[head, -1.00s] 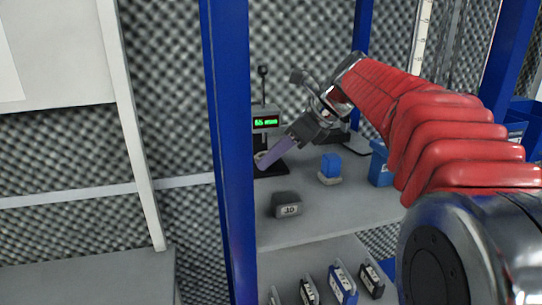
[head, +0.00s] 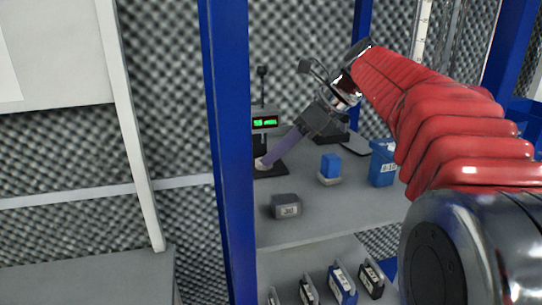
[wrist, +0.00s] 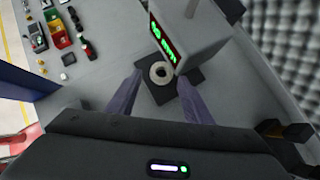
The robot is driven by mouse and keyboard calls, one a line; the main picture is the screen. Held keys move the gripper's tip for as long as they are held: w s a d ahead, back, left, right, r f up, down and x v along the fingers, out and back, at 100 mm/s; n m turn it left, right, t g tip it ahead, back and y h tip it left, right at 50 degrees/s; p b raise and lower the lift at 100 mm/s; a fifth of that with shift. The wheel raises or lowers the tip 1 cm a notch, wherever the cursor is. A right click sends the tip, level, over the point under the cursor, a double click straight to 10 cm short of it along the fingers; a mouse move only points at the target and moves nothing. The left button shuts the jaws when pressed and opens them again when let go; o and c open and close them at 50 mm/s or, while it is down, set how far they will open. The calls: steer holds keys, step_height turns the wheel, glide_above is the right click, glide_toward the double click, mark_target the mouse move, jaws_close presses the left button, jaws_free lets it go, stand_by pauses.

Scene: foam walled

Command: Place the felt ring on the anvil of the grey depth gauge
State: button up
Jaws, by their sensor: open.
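The grey depth gauge (wrist: 187,38), with a green-lit display, stands on a black base (wrist: 180,90). It also shows in the head view (head: 262,122), partly behind the blue post. The felt ring (wrist: 160,72) is pale with a dark centre and appears to lie over the middle of the base; the anvil beneath it is hidden. In the head view the ring (head: 259,163) is a small pale patch by the fingertips. My gripper (wrist: 160,85) is open, its purple fingers on either side of the ring with gaps visible. It also shows in the head view (head: 267,159).
A blue block on a pale base (head: 330,168), a grey block (head: 286,206) and a blue bin (head: 383,163) stand on the grey shelf. The blue post (head: 228,150) rises close to the left of the gauge. Several small items lie at upper left in the wrist view.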

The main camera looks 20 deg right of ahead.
steer(key=v, duration=0.9)
steer(key=shift+r, duration=0.2)
steer(key=shift+s, duration=0.1)
